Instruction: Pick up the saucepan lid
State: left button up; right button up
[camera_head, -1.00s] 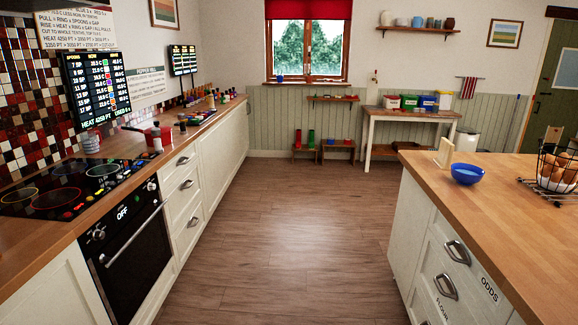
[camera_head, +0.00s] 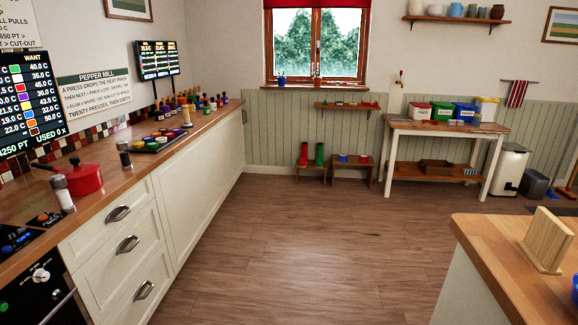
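A red saucepan (camera_head: 86,184) stands on the left wooden counter, just past the hob, with its dark handle pointing left. What looks like its red lid (camera_head: 80,170), with a small dark knob on top, sits on the pan; at this size I cannot clearly tell lid from pan. Neither of my grippers is in view.
A tray of coloured pots (camera_head: 160,140) lies further along the counter. A wooden island (camera_head: 500,250) is at the right. The floor (camera_head: 290,250) between is clear.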

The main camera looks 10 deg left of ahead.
aim_at(77, 169)
jog(key=u, duration=0.15)
jog(key=i, duration=1.15)
jog(key=u, duration=0.95)
jog(key=i, duration=0.85)
jog(key=u, duration=0.8)
